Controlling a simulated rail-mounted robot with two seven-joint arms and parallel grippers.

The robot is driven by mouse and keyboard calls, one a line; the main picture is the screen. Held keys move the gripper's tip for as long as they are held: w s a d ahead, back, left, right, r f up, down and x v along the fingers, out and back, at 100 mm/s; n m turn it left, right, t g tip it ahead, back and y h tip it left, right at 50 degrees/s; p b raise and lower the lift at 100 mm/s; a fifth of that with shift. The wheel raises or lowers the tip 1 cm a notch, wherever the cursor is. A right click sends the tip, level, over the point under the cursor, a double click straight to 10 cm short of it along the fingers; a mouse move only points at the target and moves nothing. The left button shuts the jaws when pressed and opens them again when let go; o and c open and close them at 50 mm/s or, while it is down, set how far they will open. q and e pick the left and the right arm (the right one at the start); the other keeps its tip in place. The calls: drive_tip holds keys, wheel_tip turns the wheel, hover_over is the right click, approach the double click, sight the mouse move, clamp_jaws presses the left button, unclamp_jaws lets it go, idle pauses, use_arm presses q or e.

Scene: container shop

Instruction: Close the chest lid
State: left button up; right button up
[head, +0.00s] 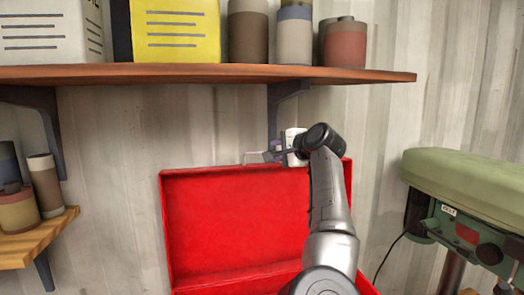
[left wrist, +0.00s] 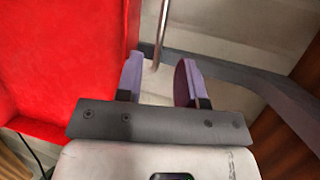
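The red chest (head: 225,286) stands below, with only its upper part in view. Its red lid (head: 235,222) is open and stands up near the wall, its inner side facing me. The lid also fills the left of the left wrist view (left wrist: 60,55). My left gripper (head: 272,152) is at the lid's top edge, right of its middle. Its two purple fingers (left wrist: 158,76) are apart with nothing between them, and the red lid shows beside the left finger. Whether that finger touches the lid I cannot tell. My arm hides the lid's right part. My right gripper is out of view.
A wooden shelf (head: 200,74) with boxes and cans runs above the lid, its dark bracket (head: 274,105) close behind my gripper. A small shelf (head: 38,238) with cans is at left. A green machine (head: 470,185) stands at right.

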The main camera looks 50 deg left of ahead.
sight(264, 164)
use_arm(q)
drive_tip(key=p+x, duration=0.2)
drive_tip(key=x, duration=0.5)
drive_tip(key=shift+a+p, duration=0.35)
drive_tip(key=shift+p, duration=0.05)
drive_tip(key=shift+a+f, duration=0.2)
drive_tip(key=shift+a, duration=0.25)
clamp_jaws()
